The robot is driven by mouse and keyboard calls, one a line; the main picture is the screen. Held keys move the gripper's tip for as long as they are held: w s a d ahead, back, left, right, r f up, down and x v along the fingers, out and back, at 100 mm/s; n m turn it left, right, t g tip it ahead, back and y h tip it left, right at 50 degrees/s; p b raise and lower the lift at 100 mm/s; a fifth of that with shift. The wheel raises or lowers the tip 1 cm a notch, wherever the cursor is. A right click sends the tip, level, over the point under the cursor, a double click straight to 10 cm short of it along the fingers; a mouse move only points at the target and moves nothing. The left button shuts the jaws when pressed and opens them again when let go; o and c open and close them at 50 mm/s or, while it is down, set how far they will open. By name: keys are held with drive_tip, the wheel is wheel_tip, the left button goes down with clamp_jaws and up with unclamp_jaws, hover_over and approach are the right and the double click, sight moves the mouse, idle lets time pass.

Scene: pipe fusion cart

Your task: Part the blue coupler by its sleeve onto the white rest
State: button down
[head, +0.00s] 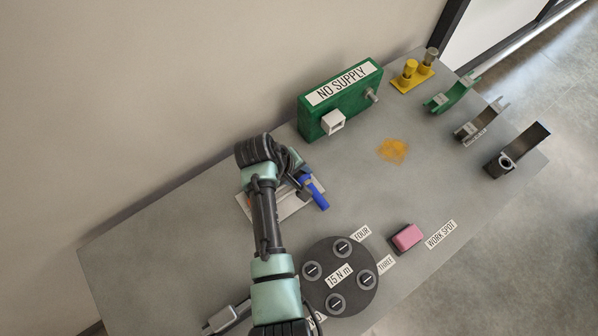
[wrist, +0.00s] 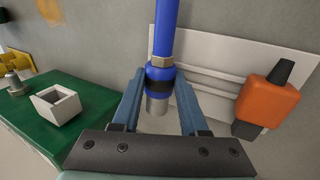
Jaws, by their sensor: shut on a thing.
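The blue coupler (wrist: 158,73) shows in the wrist view between the two fingers of my gripper (wrist: 158,80), which is shut on it around its sleeve. It has a brass nut, a dark band and a silver end pointing back toward my palm. A blue hose (wrist: 163,28) runs away from it. In the head view the blue part (head: 315,193) sticks out beyond my gripper (head: 300,178). The white rest (wrist: 221,58), a plate with raised ridges, lies behind and right of the coupler; in the head view (head: 288,210) my arm partly covers it. I cannot tell whether coupler and rest touch.
An orange block with black ends (wrist: 268,102) is close right of my gripper, over the plate. The green NO SUPPLY box (head: 340,98) with a white square socket (head: 333,122) stands behind. A round dark plate (head: 365,300) and a pink block (head: 407,237) are in front.

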drive_tip(key=shift+f, duration=0.3)
drive_tip(key=shift+c, duration=1.8)
unclamp_jaws()
drive_tip(key=shift+s+f, duration=0.1)
